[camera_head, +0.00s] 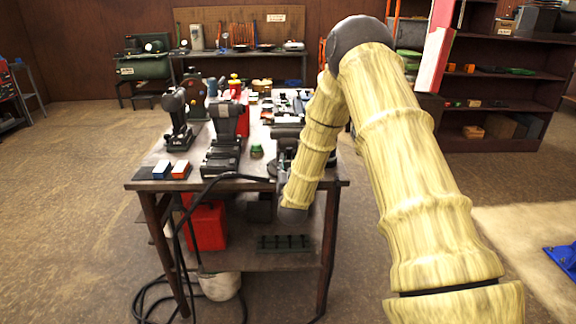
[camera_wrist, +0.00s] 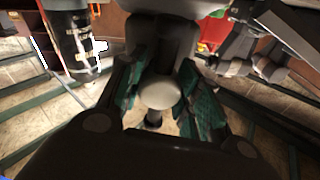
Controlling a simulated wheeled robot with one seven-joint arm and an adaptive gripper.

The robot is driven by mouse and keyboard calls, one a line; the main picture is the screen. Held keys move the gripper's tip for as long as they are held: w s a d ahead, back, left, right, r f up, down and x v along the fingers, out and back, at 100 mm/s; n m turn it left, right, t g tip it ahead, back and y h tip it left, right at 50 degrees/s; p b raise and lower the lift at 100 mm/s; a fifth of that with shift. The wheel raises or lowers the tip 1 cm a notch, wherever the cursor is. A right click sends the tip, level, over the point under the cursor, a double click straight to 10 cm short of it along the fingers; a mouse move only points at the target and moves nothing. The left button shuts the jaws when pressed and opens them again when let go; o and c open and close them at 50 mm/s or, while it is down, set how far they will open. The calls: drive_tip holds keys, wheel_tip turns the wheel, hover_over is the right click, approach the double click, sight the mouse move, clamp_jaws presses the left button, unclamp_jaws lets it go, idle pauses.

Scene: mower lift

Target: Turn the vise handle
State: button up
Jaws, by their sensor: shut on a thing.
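In the wrist view my gripper (camera_wrist: 160,98) has its two teal-padded fingers on either side of a rounded grey knob, the end of the vise handle (camera_wrist: 159,92). The fingers are shut on it. The dark vise body (camera_wrist: 152,35) rises behind the knob at the top of the view. In the head view my arm covers the right front edge of the workbench. The gripper and the handle are hidden there. Part of a grey metal body, probably the vise (camera_head: 287,155), shows just left of my arm.
The workbench (camera_head: 143,186) carries cordless drills (camera_head: 222,135), small coloured boxes (camera_head: 180,169) and other tools. A red canister (camera_head: 207,226) stands on its lower shelf. A black cable (camera_head: 150,290) hangs to the floor. The floor at the left is open.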

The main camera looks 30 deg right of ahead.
drive_tip(key=o, duration=1)
drive_tip(key=shift+f, duration=0.15)
drive_tip(key=shift+o, duration=0.2)
drive_tip(key=v, duration=1.2)
